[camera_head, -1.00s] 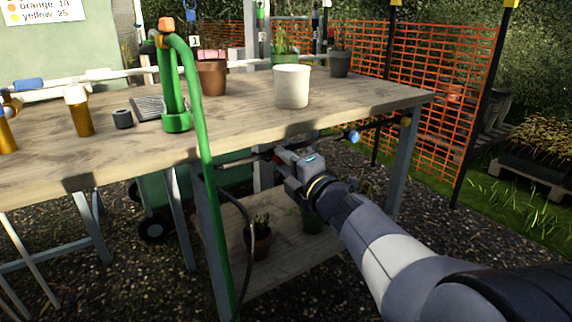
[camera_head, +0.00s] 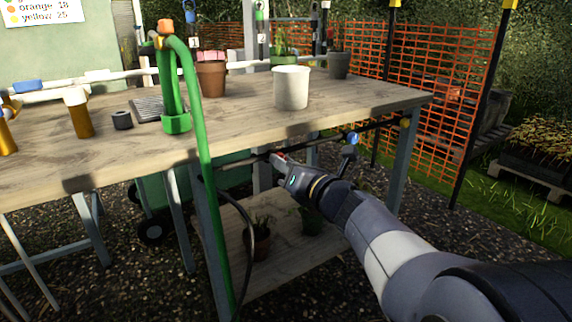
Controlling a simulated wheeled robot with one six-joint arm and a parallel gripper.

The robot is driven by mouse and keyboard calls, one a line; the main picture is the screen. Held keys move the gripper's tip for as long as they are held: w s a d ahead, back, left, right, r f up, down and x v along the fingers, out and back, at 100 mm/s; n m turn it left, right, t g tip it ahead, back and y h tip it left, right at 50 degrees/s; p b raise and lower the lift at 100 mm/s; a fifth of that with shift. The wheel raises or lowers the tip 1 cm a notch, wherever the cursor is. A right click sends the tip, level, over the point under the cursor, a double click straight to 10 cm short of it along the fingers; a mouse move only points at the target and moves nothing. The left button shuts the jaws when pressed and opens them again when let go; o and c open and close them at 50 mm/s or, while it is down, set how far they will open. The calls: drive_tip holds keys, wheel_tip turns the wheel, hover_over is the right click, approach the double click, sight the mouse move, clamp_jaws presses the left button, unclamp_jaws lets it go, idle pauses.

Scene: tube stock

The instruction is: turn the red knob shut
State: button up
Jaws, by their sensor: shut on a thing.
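My gripper (camera_head: 280,161) is under the front of the wooden table, at the dark pipe that runs below the tabletop. It is shut on the red knob (camera_head: 275,157), of which only a small reddish bit shows at the fingertips. The fingers cover the rest, so the knob's angle cannot be told. My forearm reaches in from the lower right.
A blue knob (camera_head: 352,138) and a yellow knob (camera_head: 405,121) sit right of my gripper under the table edge. A green pipe (camera_head: 206,170) stands to the left. Potted plants (camera_head: 258,240) stand on the lower shelf. A white pot (camera_head: 291,88) stands on the tabletop.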

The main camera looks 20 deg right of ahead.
drive_tip(key=n, duration=0.7)
idle(0.5)
drive_tip(key=o, duration=1)
drive_tip(key=shift+d, duration=0.1)
drive_tip(key=p+v, duration=0.2)
drive_tip(key=v, duration=0.8)
drive_tip(key=shift+s+r+p, duration=0.2)
drive_tip(key=shift+s+p, duration=0.15)
drive_tip(key=shift+s, duration=0.05)
drive_tip(key=shift+w, duration=0.1)
